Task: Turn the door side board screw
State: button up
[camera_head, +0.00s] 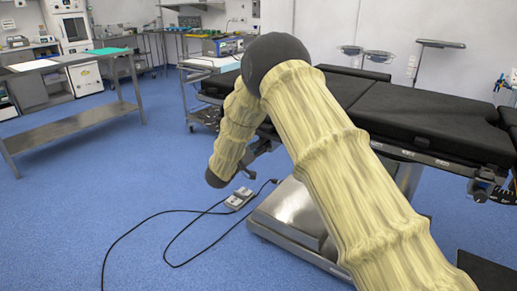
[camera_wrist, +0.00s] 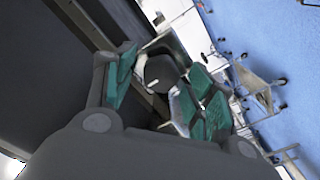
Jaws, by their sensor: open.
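The dark round knob of a board screw (camera_wrist: 162,74) shows in the wrist view, on a light and dark bracket at the edge of the black operating table. My gripper (camera_wrist: 157,72) is open, with its teal-padded fingers on either side of the knob. A gap shows between the knob and the left finger; whether the right finger touches it I cannot tell. In the head view my arm hides this part of the operating table (camera_head: 432,112), and my gripper cannot be made out clearly there.
A similar dark knob (camera_head: 482,190) is at the table's right end. The metal table base (camera_head: 297,212) and a foot pedal (camera_head: 240,198) with cables are on the floor below my arm. A steel side table (camera_head: 75,122) stands at left.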

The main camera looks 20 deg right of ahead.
jog(key=c, duration=1)
jog(key=shift+c, duration=0.2)
